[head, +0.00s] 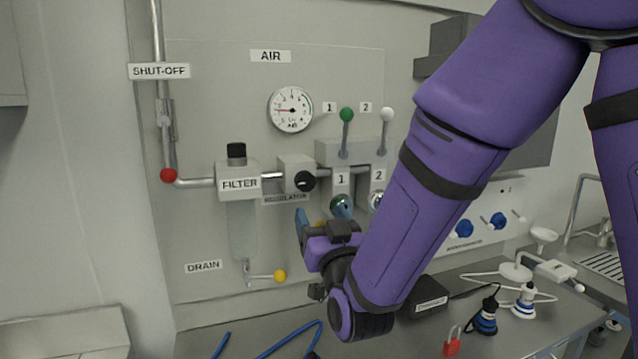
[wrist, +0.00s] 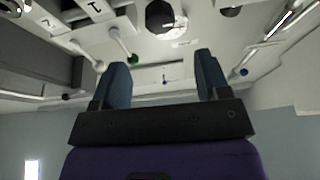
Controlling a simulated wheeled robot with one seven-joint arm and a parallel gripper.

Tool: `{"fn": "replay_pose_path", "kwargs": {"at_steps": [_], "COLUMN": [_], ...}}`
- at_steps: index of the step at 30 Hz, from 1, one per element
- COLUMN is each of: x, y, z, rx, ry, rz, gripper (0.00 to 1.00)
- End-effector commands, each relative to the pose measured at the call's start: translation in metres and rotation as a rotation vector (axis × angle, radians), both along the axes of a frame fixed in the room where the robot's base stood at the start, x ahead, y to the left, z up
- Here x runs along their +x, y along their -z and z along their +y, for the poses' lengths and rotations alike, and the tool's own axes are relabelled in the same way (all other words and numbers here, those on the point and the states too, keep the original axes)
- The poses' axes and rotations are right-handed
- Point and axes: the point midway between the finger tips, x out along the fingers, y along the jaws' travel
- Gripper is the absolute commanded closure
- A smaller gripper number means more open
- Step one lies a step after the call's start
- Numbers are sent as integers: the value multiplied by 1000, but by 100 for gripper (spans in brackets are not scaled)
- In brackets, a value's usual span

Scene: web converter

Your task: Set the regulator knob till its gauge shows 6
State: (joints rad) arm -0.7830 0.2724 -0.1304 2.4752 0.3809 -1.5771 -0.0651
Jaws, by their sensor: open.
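The regulator knob (head: 305,181) is a black round knob on a light block beside the filter, above the partly covered regulator label (head: 285,198). The white round gauge (head: 291,109) hangs above it. Its red needle points left; the figure it marks is too small to read surely. My gripper (head: 309,226) is below the knob, apart from it, with one blue finger clearly showing. In the wrist view my gripper (wrist: 162,65) is open and empty, and the black knob (wrist: 160,17) shows upside down beyond the fingertips at the top edge.
Valve levers with a green ball (head: 346,115) and a white ball (head: 387,115) stand right of the gauge. The filter (head: 240,183) is close on the knob's left. A yellow-ended drain lever (head: 279,276) is below. A red padlock (head: 452,342) and plugs lie on the bench.

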Motion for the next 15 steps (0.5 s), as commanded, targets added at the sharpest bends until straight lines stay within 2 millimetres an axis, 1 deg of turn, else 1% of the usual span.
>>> {"fn": "replay_pose_path", "kwargs": {"at_steps": [2,5,15], "x": [2,11,63], "y": [-1,-5,-28], "z": [2,4,17], "rx": [1,2,3], "ry": [1,2,1], "rz": [-7,-9,-8], "gripper": [31,31,31]}}
